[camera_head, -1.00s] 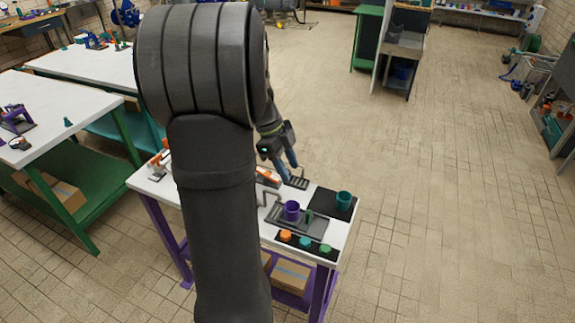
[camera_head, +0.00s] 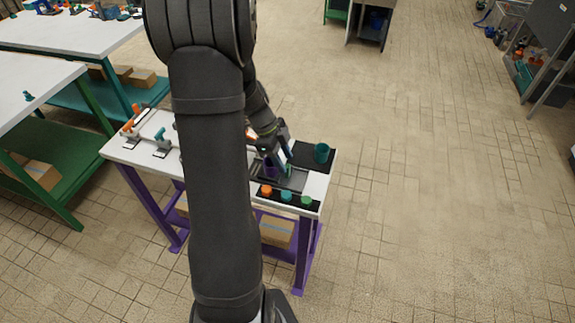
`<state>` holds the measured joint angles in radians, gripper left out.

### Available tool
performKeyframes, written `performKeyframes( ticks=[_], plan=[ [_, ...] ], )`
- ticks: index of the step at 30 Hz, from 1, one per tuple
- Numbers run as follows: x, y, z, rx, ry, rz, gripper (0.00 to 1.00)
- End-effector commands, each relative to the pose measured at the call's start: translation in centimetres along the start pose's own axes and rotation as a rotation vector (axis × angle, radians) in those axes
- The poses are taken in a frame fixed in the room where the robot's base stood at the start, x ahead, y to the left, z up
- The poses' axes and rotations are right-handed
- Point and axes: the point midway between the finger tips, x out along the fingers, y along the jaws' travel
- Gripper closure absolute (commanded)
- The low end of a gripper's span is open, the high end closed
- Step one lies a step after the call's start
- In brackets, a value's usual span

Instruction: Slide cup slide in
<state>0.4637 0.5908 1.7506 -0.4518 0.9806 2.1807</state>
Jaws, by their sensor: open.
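A purple cup (camera_head: 270,170) stands on a grey tray (camera_head: 298,182) on the white table; my arm and gripper hide part of both. My gripper (camera_head: 281,166) is open, with its fingers pointing down over the tray, close beside the purple cup. I cannot tell whether they touch it or reach around it. A small green upright piece (camera_head: 289,171) is on the tray just right of the cup.
A black strip with an orange knob (camera_head: 266,190), a teal knob (camera_head: 286,196) and a green knob (camera_head: 306,200) lies along the front edge. Clamp-like fixtures (camera_head: 161,143) stand on the table's left end. The floor right of the table is clear.

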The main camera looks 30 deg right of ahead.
Motion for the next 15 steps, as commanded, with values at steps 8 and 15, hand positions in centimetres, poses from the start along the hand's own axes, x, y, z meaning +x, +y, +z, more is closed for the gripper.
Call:
performKeyframes(
  ticks=[8, 15],
  plan=[
    [3.1, 0.0, 0.0, 0.0, 0.0, 0.0, 0.58],
    [3.4, 0.0, 0.0, 0.0, -0.001, -0.001, 0.58]
  ],
)
